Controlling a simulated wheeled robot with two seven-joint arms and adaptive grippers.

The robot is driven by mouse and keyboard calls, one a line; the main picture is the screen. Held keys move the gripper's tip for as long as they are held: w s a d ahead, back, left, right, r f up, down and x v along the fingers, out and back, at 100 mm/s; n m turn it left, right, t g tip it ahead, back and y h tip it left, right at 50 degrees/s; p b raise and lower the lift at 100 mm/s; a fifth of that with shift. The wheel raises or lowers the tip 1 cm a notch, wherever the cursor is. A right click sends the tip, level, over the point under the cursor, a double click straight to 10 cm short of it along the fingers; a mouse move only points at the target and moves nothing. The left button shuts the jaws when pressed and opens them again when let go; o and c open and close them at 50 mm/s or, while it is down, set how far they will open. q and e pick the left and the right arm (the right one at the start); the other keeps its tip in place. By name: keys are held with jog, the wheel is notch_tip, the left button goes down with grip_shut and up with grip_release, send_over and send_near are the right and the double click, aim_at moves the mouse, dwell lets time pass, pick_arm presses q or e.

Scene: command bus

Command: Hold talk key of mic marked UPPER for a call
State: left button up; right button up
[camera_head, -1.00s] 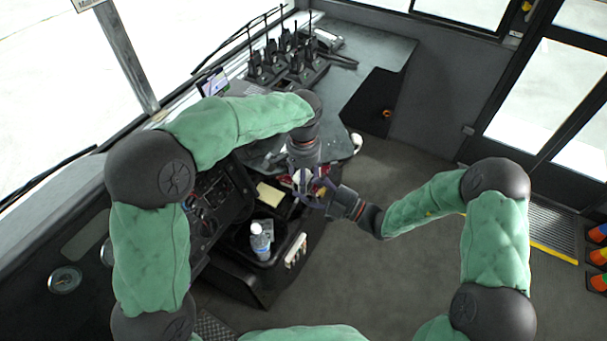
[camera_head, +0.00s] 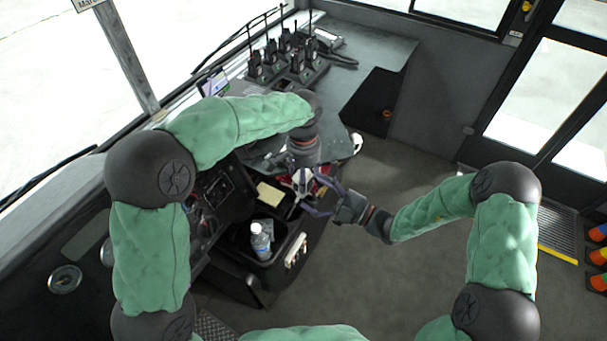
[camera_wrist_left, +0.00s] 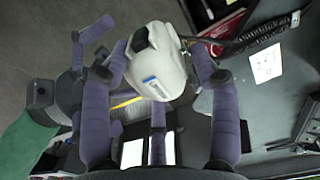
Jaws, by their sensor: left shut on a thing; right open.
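A white handheld mic (camera_wrist_left: 157,65) with a small blue label is held between the purple fingers of my left gripper (camera_wrist_left: 160,85); the label is too small to read. In the head view the mic (camera_head: 301,181) shows as a pale patch below the left wrist, above the console, with the left gripper (camera_head: 300,176) around it. My right gripper (camera_head: 317,190) is open beside the mic, on its right. Its fingers, spread apart, also reach in at the left of the left wrist view. The talk key cannot be made out clearly.
A console with a water bottle (camera_head: 261,242) and a yellow pad (camera_head: 269,194) stands below the grippers. White items (camera_head: 295,251) sit on its side. Several radios stand in a charger (camera_head: 298,72) on the dashboard. Open floor (camera_head: 390,285) lies to the right.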

jog(key=v, duration=0.9)
jog(key=s+a+f+n+g+h, duration=0.35)
jog(key=s+f+n+g, duration=0.45)
jog(key=n, duration=0.4)
jog(key=s+a+f+n+g+h, duration=0.35)
jog(key=s+f+n+g, duration=0.25)
jog(key=s+f+n, duration=0.5)
jog(key=s+d+f+n+h, duration=0.3)
jog(key=f+n, duration=0.4)
jog(key=n, duration=0.8)
jog(key=w+f+n+t+h, duration=0.2)
jog(key=w+n, duration=0.4)
jog(key=n, duration=0.8)
jog(key=shift+w+a+t+h, duration=0.25)
jog(key=shift+t+h, duration=0.25)
jog(key=shift+t, duration=0.4)
